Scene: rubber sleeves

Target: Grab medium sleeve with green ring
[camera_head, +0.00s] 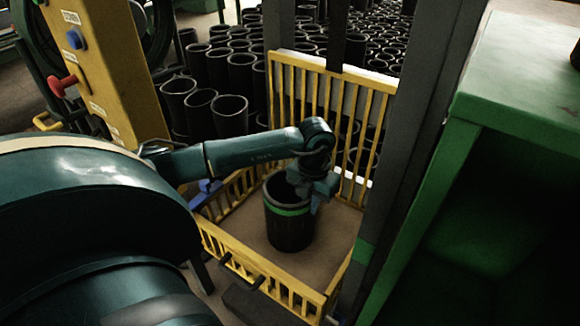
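A black sleeve with a green ring (289,226) stands upright on the brown floor of a yellow-railed platform. The ring runs around it just below its open top. My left arm comes in from the left and bends down at the wrist. My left gripper (312,192) is at the right side of the sleeve's rim and hides part of it. The fingers are small and dark, so I cannot tell whether they are open or touch the sleeve. My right gripper is out of view.
Yellow railing (262,268) encloses the platform. A dark post (415,130) and a green cabinet (500,95) stand on the right. A yellow control panel (100,65) is on the left. Many plain black sleeves (229,117) stand behind.

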